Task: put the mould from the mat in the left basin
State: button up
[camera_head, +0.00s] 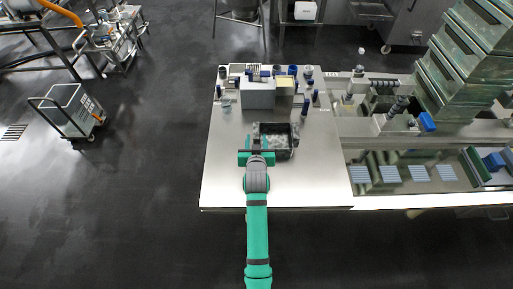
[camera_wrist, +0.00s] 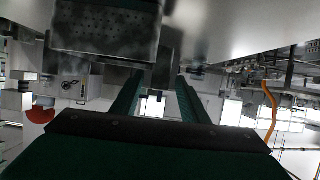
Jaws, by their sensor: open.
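A dark grey, open-topped box with a mottled inside, which looks like the mould (camera_head: 284,152), stands on the steel table in the head view. Its perforated metal side shows large at the upper left of the wrist view (camera_wrist: 105,30). My gripper (camera_head: 257,150) is at the box's near left side. In the wrist view my gripper (camera_wrist: 160,82) has its two fingers apart, with a grey piece of metal near the fingertips. I cannot tell whether it lies between them. The mat and the left basin cannot be made out with certainty.
Behind the box stand a grey block (camera_head: 258,95) and several small bottles. To the right is a counter with sunken basins holding striped pieces (camera_head: 390,174) and a tall stack of green crates (camera_head: 470,60). The table's front and left are clear.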

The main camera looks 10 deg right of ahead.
jog(key=shift+y, duration=0.3)
jog(key=s+a, duration=0.1)
jog(key=s, duration=0.4)
jog(key=s+a, duration=0.2)
jog(key=s, duration=0.3)
jog(key=s+a+f, duration=0.1)
jog(key=s+a, duration=0.1)
jog(key=s, duration=0.3)
jog(key=shift+f, duration=0.1)
jog(key=s+a+r, duration=0.1)
jog(key=s+a, duration=0.2)
jog(key=s, duration=0.9)
jog(key=s+a+r+n+t+y, duration=0.1)
jog(key=s+a, duration=0.2)
jog(key=s, duration=0.9)
jog(key=shift+s+a+r+n, duration=0.2)
jog(key=shift+n, duration=0.1)
jog(key=shift+o, duration=0.5)
jog(key=s+a+r+t+y, duration=0.1)
jog(key=s+r, duration=0.5)
jog(key=s, duration=0.2)
jog(key=shift+s+n, duration=0.25)
jog(key=shift+n, duration=0.05)
jog(key=shift+r, duration=0.15)
jog(key=c, duration=0.3)
jog(key=shift+w, duration=0.1)
jog(key=shift+a, duration=0.15)
